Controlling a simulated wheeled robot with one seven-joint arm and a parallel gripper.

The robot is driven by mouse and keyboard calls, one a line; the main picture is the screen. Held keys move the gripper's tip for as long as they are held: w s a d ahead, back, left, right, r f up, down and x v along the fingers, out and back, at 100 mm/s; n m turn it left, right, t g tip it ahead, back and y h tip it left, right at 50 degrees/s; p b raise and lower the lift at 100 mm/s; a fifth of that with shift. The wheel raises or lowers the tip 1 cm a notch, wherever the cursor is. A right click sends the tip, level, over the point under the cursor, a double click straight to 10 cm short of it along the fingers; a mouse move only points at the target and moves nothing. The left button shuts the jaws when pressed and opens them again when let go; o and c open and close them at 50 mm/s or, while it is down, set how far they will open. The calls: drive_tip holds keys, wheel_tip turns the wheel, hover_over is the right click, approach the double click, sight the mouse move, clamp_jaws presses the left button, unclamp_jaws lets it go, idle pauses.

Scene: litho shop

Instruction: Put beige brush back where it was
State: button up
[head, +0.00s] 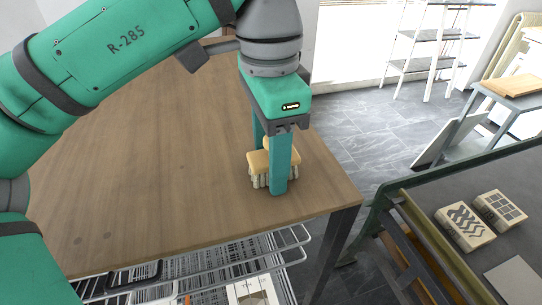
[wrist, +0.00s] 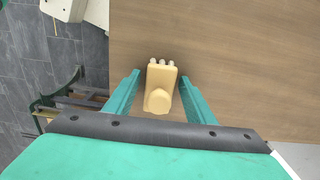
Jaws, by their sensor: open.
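The beige brush (head: 258,163) stands on the wooden table (head: 140,165), bristles down, near the table's front right corner. My gripper (head: 275,188) is lowered over it from above, with one finger hiding part of the brush in the head view. In the wrist view the brush (wrist: 160,84) lies between the two open fingers of my gripper (wrist: 160,85), with a visible gap on each side. Its rounded knob points toward the palm.
The table's right edge is close beside the brush, and the table is otherwise clear to the left. A wire rack (head: 225,262) sits below the front edge. A dark bench (head: 460,262) at right holds two patterned blocks (head: 466,226). A white shelf (head: 430,45) stands behind.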

drive_tip(key=r, duration=0.9)
drive_tip(key=shift+s+r, duration=0.15)
drive_tip(key=shift+s, duration=0.25)
drive_tip(key=shift+r, duration=0.85)
